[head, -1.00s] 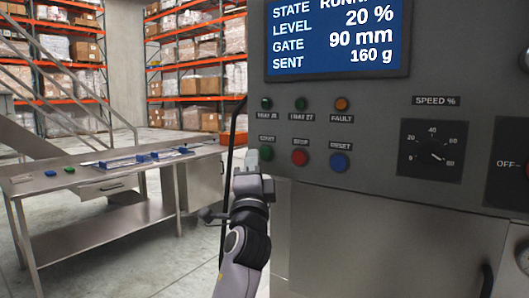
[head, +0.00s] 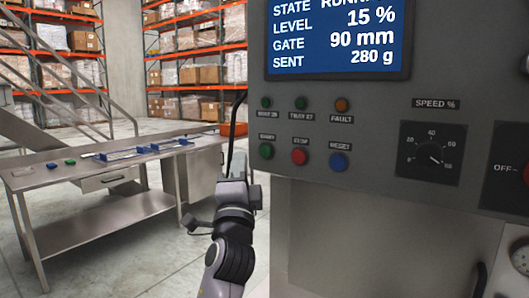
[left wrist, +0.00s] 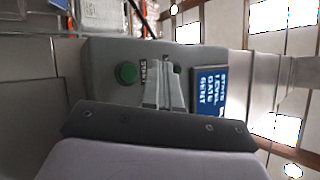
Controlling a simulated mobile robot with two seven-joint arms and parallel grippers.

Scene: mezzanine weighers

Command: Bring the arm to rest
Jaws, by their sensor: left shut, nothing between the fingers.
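My left gripper (head: 238,166) is raised in front of the left edge of the grey control panel (head: 375,110), left of and a little below the green button (head: 266,151). It is apart from the button. In the left wrist view my left gripper (left wrist: 170,72) has its fingers together with nothing between them. The green button (left wrist: 128,73) and the blue display (left wrist: 209,90) show beyond the fingers there. In the head view the display (head: 336,35) reads level 15 %, gate 90 mm, sent 280 g. My right gripper is not in view.
A red button (head: 299,157), a blue button (head: 340,162) and a speed dial (head: 433,155) are on the panel. A steel table (head: 60,180) with a blue-and-white item (head: 145,150) stands at the left. Open floor (head: 150,250) lies between table and machine.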

